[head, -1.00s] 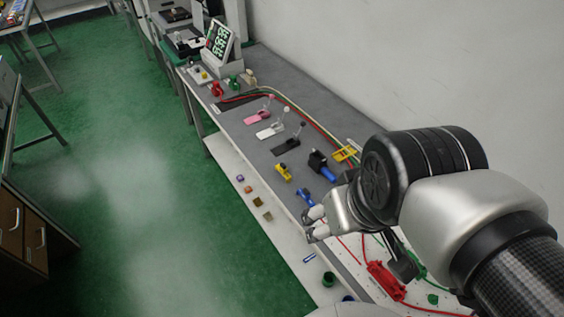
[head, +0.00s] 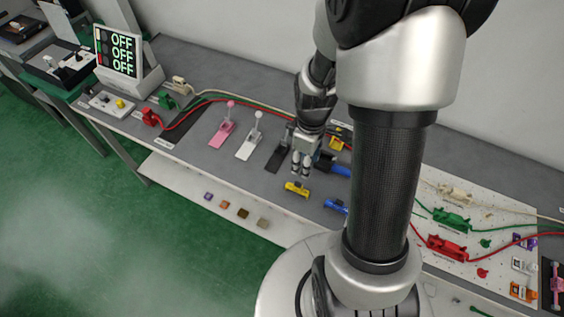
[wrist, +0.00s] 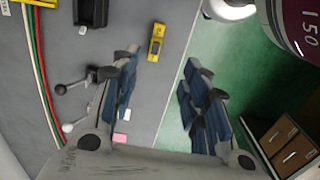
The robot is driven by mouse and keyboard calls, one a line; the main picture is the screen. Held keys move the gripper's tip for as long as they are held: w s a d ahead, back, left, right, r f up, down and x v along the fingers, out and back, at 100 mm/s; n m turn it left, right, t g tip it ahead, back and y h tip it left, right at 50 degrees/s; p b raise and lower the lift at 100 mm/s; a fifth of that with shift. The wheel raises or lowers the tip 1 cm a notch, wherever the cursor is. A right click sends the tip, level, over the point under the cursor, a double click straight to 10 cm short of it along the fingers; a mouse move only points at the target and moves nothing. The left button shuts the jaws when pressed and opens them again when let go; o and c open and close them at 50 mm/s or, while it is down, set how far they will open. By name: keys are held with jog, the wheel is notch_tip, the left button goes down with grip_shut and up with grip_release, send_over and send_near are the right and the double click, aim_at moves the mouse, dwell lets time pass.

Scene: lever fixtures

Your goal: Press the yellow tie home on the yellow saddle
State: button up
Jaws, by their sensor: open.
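A yellow fixture (head: 338,138) stands by the cables at the back of the bench, to the right of my wrist; it looks like the yellow saddle with its tie, but the tie's position is too small to tell. Its edge shows at the top left of the wrist view (wrist: 46,3). My gripper (head: 301,168) points down over the bench, in front of and left of this fixture. It is open and empty, with its fingers apart in the wrist view (wrist: 163,92). A separate small yellow-and-black piece (head: 297,189) lies near the bench's front edge, just beyond the fingertips.
Pink (head: 222,134), white (head: 249,147) and black levers stand left of my gripper. A black-and-blue fixture (head: 325,162) is close on its right. Red and green cables run along the back. A display (head: 122,52) reading OFF stands at the left.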

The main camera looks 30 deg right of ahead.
jog(key=b, duration=0.4)
send_over(302, 188)
jog(key=f, duration=1.1)
jog(key=shift+s+f, duration=0.1)
jog(key=shift+s, duration=0.25)
jog(key=f, duration=0.2)
jog(key=f+b, duration=0.1)
jog(key=w+f, duration=0.1)
jog(key=f, duration=0.1)
jog(key=shift+d+f+b, duration=0.1)
jog(key=shift+f+b, duration=0.2)
jog(key=shift+b, duration=0.05)
jog(key=shift+s, duration=0.1)
jog(key=shift+c, duration=0.3)
jog(key=c, duration=0.8)
